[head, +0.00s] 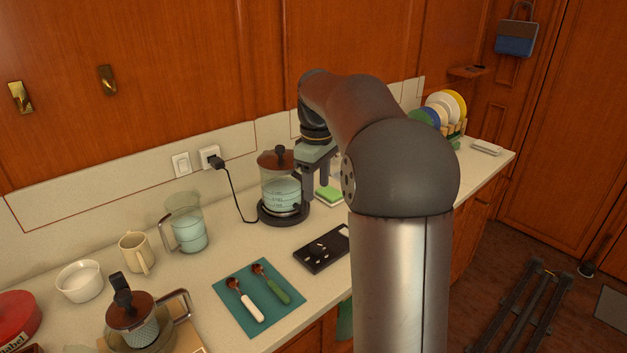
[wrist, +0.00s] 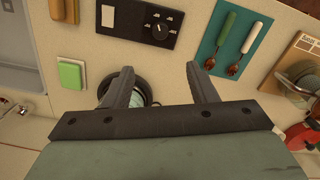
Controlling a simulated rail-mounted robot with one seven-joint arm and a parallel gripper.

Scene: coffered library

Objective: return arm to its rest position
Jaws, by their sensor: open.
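My arm reaches over the counter (head: 222,262), bent at a large dark joint. My gripper (head: 316,183) points down just right of the glass kettle (head: 281,192) in the head view. Its two fingers are apart with nothing between them, and this also shows in the wrist view (wrist: 163,78). The kettle stands upright on its dark round base and is partly hidden behind one finger in the wrist view (wrist: 141,92). I cannot tell whether the gripper touches it.
A green sponge (head: 328,195) and a black control panel (head: 322,249) lie near the gripper. A teal mat (head: 232,311) holds two spoons. A glass pitcher (head: 187,224), mug (head: 137,252) and white bowl (head: 80,281) stand left. A dish rack with plates (head: 452,106) is at the far right.

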